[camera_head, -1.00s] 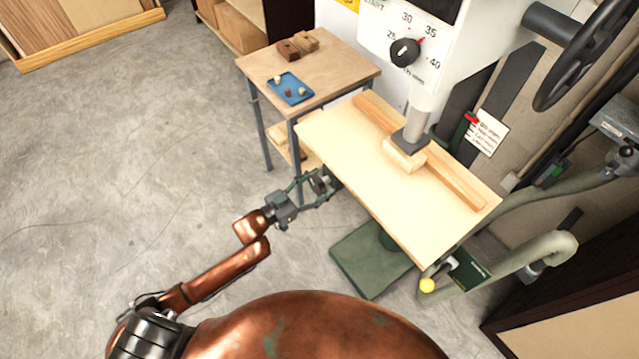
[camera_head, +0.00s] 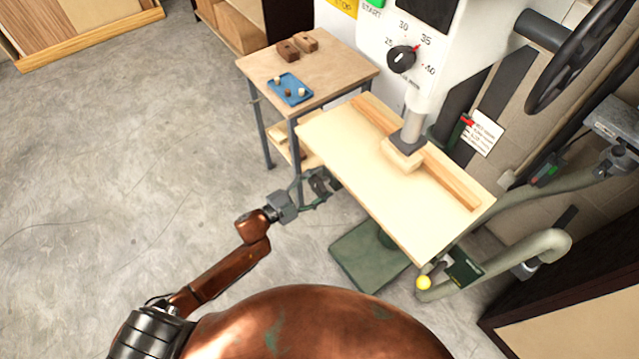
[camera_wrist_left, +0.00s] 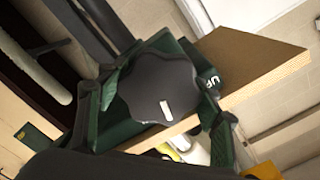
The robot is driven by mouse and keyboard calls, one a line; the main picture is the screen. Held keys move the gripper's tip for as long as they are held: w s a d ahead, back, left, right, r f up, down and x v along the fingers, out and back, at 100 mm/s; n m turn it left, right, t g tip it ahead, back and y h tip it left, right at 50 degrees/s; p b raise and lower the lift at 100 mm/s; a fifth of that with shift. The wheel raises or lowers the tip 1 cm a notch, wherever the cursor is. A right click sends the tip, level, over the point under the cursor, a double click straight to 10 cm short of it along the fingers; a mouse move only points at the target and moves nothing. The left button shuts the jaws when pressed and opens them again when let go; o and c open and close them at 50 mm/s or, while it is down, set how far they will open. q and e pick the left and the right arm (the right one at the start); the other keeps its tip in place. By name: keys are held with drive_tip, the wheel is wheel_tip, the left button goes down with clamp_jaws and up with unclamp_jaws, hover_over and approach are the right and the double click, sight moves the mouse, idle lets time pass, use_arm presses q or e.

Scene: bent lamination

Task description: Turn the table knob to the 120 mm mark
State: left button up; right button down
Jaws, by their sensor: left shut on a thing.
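The table knob (camera_wrist_left: 160,88) is dark, round and lobed, with a white pointer mark. In the left wrist view it sits between the green fingers of my left gripper (camera_wrist_left: 157,103), which is shut on it. In the head view this gripper (camera_head: 320,184) is at the near left edge of the pale wooden work table (camera_head: 365,185), just below the top; the knob is mostly hidden there. I cannot read a 120 mm mark. My right gripper is not in view.
The white machine has a black dial (camera_head: 402,58) marked 25 to 40. A wooden fence (camera_head: 448,178) lies on the work table under the clamp head. A side table (camera_head: 305,70) with a blue tray (camera_head: 290,88) stands behind. Open floor (camera_head: 120,180) is at left.

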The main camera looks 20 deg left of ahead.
use_arm(q)
drive_tip(key=m, duration=0.2)
drive_tip(key=r+m, duration=0.1)
drive_tip(key=shift+w+m, duration=0.15)
drive_tip(key=shift+m, duration=0.25)
drive_tip(key=m+b, duration=0.1)
drive_tip(key=m, duration=0.2)
drive_tip(key=shift+m, duration=0.3)
drive_tip(key=m+b, duration=0.2)
drive_tip(key=m, duration=0.3)
drive_tip(key=shift+w, duration=0.1)
drive_tip(key=shift+m+b, duration=0.55)
drive_tip(key=shift+m, duration=0.15)
drive_tip(key=shift+r+m, duration=0.1)
drive_tip(key=shift+m, duration=0.2)
drive_tip(key=o, duration=1.1)
drive_tip(key=shift+d, duration=0.1)
drive_tip(key=shift+s, duration=0.25)
